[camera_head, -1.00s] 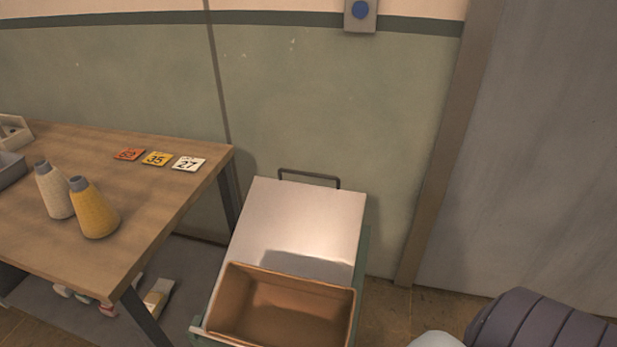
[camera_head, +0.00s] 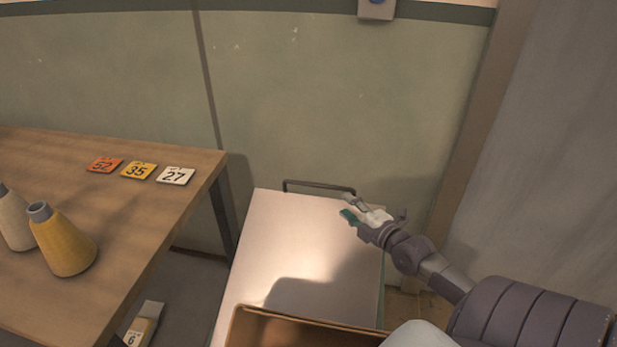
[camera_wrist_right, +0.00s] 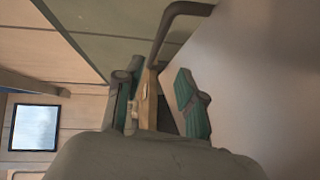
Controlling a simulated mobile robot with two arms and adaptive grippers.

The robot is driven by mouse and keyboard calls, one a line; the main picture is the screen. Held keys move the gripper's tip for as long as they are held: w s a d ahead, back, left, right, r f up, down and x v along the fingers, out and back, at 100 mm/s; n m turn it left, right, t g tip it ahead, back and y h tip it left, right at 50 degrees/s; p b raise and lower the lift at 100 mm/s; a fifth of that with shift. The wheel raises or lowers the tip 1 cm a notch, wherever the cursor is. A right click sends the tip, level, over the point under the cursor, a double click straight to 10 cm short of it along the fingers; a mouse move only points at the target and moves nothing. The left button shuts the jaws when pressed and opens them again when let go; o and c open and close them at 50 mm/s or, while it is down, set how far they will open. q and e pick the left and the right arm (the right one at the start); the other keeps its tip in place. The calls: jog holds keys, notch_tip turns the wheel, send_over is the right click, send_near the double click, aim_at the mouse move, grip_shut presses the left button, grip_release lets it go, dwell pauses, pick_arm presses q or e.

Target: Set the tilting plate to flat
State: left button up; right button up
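The tilting plate (camera_head: 300,240) is a pale, smooth panel right of the table in the head view. A dark bar handle (camera_head: 315,185) stands at its far edge. I cannot tell the plate's exact angle. My right gripper (camera_head: 350,207) is open at the right end of the handle, above the plate's far right corner. In the right wrist view, the handle (camera_wrist_right: 176,25) runs down towards the space between the spread fingers of my right gripper (camera_wrist_right: 155,82). I cannot tell whether they touch it. My left gripper is not in view.
A brown open bin (camera_head: 310,322) sits at the plate's near end. A wooden table (camera_head: 130,215) on the left holds number cards (camera_head: 138,171) and two cones, one yellow (camera_head: 62,242). The green wall (camera_head: 320,100) is close behind the handle.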

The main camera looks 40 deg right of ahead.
aim_at(321, 186)
jog(key=shift+w+r, duration=0.2)
jog(key=shift+w, duration=0.05)
jog(key=w, duration=0.3)
jog(key=shift+w+d+f, duration=0.1)
jog(key=shift+w+d, duration=0.1)
jog(key=shift+w, duration=0.2)
jog(key=w, duration=0.2)
jog(key=w+f, duration=0.1)
jog(key=w, duration=0.1)
jog(key=shift+d+b, duration=0.2)
jog(key=shift+b, duration=0.1)
jog(key=shift+w+d+f, duration=0.1)
jog(key=shift+w+f, duration=0.05)
jog(key=shift+w, duration=1)
jog(key=shift+w+b, duration=0.3)
jog(key=shift+w, duration=0.35)
jog(key=shift+w+d+f, duration=0.1)
grip_shut()
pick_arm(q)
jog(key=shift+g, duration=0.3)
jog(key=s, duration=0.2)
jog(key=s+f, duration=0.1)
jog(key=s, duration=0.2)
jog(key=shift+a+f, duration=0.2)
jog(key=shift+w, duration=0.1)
